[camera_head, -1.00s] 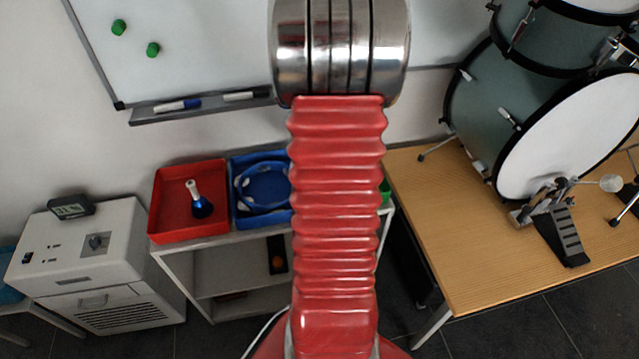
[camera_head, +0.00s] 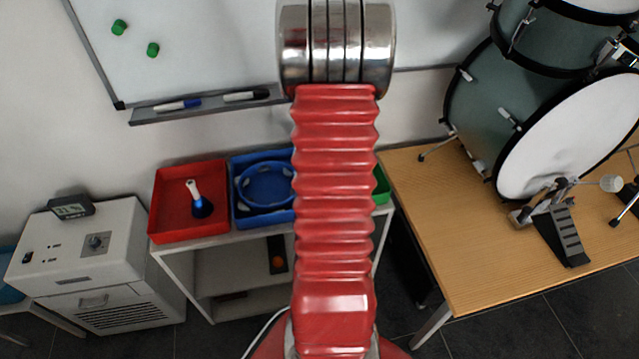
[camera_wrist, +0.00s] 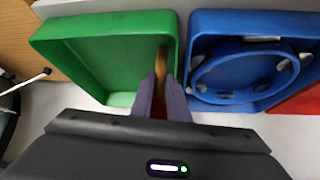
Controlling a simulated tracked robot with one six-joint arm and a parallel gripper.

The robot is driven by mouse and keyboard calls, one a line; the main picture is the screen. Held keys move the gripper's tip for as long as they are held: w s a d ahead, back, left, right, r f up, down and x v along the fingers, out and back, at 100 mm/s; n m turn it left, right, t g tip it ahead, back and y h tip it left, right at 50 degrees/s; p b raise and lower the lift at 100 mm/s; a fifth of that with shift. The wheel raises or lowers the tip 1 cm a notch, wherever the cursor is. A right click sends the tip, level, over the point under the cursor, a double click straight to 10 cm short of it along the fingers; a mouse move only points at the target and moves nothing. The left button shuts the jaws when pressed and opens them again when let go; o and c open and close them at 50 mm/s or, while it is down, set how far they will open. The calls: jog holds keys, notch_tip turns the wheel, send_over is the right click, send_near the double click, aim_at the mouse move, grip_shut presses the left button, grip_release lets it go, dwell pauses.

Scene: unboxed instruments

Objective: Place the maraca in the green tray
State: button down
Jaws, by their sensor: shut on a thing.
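The green tray (camera_wrist: 105,52) is at the upper left of the wrist view and looks empty apart from what overlaps its right side. Only a green edge of it (camera_head: 381,186) shows right of my arm in the head view. My gripper (camera_wrist: 161,84) is shut on the maraca, whose brown, wood-like part (camera_wrist: 161,62) juts beyond the fingertips over the tray's right part. A bit of red shows between the fingers; the rest of the maraca is hidden. I cannot tell its height above the tray. My arm hides the gripper in the head view.
A blue tray (camera_head: 237,218) with a blue tambourine (camera_head: 242,190) adjoins the green one. A red tray (camera_head: 163,215) holds a blue bell with a white handle (camera_head: 201,207). All stand on a white shelf (camera_head: 180,262). A wooden table (camera_head: 440,240) with drums is at the right.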

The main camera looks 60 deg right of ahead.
jog(key=shift+f, duration=0.1)
jog(key=c, duration=1.7)
grip_release()
jog(key=v, duration=1.2)
